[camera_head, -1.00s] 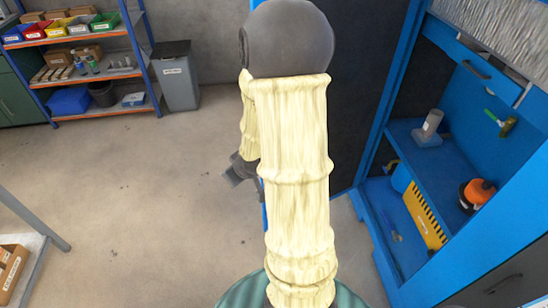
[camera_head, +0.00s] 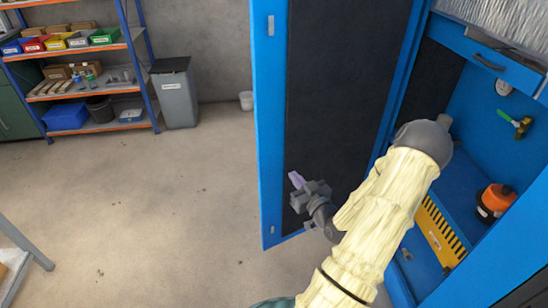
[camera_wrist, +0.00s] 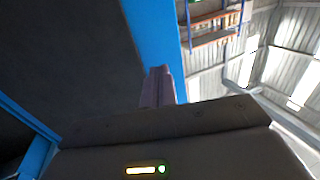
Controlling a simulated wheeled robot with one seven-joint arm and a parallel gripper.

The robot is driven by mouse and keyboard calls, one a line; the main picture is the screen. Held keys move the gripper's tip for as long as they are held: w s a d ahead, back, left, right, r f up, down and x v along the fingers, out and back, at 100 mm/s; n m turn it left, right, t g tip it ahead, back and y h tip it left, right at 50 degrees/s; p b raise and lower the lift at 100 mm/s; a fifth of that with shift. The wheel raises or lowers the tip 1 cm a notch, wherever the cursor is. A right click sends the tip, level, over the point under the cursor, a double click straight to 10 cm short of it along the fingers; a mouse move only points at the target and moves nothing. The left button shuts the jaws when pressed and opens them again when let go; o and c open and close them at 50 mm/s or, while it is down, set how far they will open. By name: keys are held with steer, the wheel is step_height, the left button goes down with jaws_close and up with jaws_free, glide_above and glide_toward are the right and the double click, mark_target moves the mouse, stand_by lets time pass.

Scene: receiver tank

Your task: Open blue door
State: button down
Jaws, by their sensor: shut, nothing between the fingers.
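The blue door (camera_head: 268,130) stands swung open to the left of the blue cabinet, with its dark inner panel (camera_head: 335,90) facing me. In the wrist view the dark panel (camera_wrist: 65,60) and the door's blue edge (camera_wrist: 155,35) fill the left and middle. My gripper (camera_head: 296,180) is in front of the lower part of the door's inner face, near its free edge. Its fingers (camera_wrist: 158,85) are shut with nothing between them. I cannot tell whether they touch the panel. The door's outer side is hidden.
The open cabinet (camera_head: 480,140) holds an orange-and-black object (camera_head: 494,201), a yellow-and-black striped part (camera_head: 438,235) and a green-handled valve (camera_head: 516,123). My arm crosses its opening. A grey bin (camera_head: 175,95) and a shelf rack (camera_head: 85,65) stand back left. The floor (camera_head: 150,190) left of the door is clear.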

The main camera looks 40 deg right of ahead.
mark_target(270, 148)
steer(key=shift+w, duration=0.1)
steer(key=w+d, duration=0.1)
steer(key=w, duration=0.8)
steer(key=w+d, duration=0.1)
steer(key=w, duration=0.3)
steer(key=shift+w+d, duration=0.3)
steer(key=shift+w, duration=0.1)
